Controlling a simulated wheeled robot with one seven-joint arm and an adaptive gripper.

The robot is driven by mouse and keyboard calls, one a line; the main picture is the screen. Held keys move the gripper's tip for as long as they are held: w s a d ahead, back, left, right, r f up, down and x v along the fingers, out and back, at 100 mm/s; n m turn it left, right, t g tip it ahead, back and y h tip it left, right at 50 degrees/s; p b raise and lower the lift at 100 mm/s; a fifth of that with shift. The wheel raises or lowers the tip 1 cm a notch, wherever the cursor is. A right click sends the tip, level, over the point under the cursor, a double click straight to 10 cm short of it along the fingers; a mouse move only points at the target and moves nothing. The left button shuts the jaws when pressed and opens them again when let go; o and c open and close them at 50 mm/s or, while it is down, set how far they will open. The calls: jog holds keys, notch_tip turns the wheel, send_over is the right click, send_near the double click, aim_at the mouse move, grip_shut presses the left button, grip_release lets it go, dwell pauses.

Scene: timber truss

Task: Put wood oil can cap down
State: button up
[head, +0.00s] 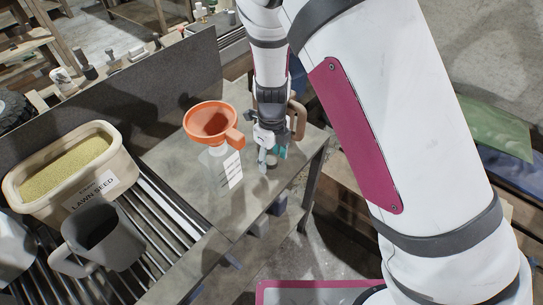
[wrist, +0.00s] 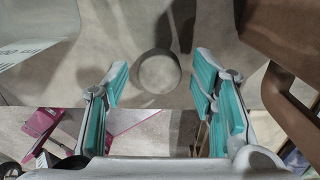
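A round grey cap (wrist: 159,72) shows in the wrist view, lying on the grey table top just beyond and between my fingertips. No finger touches it in that view. In the head view the cap is small and mostly hidden by my gripper (head: 272,156). My gripper points down close over the table's right part. In the wrist view the teal-padded fingers of my gripper (wrist: 164,82) are spread wide apart and empty. A pale translucent can (head: 222,170) with a white label stands left of my gripper, with an orange funnel (head: 212,124) in its top.
A brown handled object (head: 298,118) stands close to my gripper's right side, also at the wrist view's right (wrist: 290,100). Left are a lawn seed tub (head: 70,190) and a grey mug (head: 105,240) on rollers. The table's (head: 250,205) front is bare near its edge.

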notch_tip(320, 180, up, 11)
jog(key=p, duration=0.1)
notch_tip(320, 180, up, 10)
jog(key=n+y, duration=0.2)
jog(key=n, duration=0.4)
send_over(272, 159)
jog(key=s+d, duration=0.4)
jog(key=d, duration=0.2)
jog(key=s+d+r+n+t+h, duration=0.1)
jog(key=s+d+r+n+t, duration=0.1)
jog(key=s+d+r+n, duration=0.4)
jog(key=s+d+r+n+t+h, duration=0.1)
jog(key=s+d+r+n, duration=0.4)
jog(key=s+n, duration=0.8)
jog(key=d+t, duration=0.1)
jog(key=d, duration=0.2)
jog(key=shift+r+n+t, duration=0.3)
jog(key=shift+r, duration=0.1)
